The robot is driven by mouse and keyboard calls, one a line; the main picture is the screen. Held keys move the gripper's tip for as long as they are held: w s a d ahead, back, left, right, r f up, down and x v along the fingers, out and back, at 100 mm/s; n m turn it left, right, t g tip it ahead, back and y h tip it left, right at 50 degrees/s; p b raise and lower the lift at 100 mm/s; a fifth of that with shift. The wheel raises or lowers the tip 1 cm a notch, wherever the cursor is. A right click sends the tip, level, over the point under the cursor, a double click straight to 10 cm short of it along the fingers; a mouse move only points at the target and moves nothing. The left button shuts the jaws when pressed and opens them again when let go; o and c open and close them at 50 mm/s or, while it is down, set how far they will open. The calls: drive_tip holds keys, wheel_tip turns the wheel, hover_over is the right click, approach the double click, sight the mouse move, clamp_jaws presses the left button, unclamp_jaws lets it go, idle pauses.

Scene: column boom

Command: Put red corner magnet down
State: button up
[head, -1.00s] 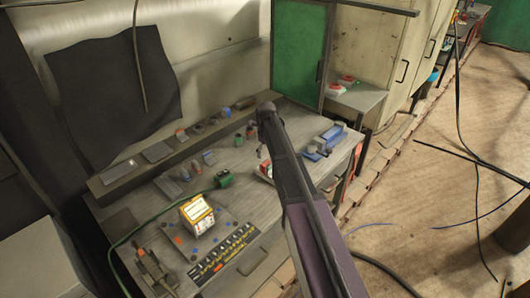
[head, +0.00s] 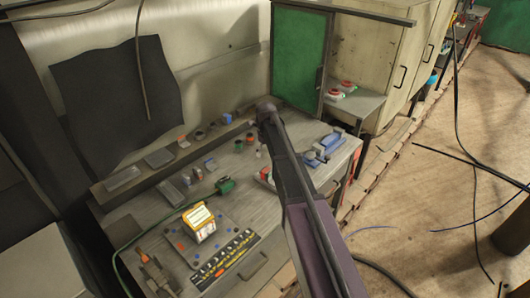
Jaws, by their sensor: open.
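My arm reaches up the middle of the head view, over the bench, to a dark joint (head: 268,112). My gripper is hidden behind the arm, so neither its jaws nor anything between them can be seen. A small red object (head: 265,174) lies on the bench (head: 185,208) just left of the arm and is partly covered by it. It may be the red corner magnet, but it is too small to be sure.
A yellow-and-white box (head: 199,222) stands on a plate at the bench front, behind a strip of switches (head: 226,255). A green plug (head: 225,186) with a cable lies behind it. Blue items (head: 322,148) sit on the right. Several small parts line the back ledge.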

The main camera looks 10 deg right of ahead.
idle(0.3)
drive_tip(key=s+n, duration=2.8)
drive_tip(key=s, duration=0.1)
drive_tip(key=shift+a+n, duration=0.15)
drive_tip(key=shift+n, duration=0.25)
drive_tip(key=shift+f+b, duration=0.85)
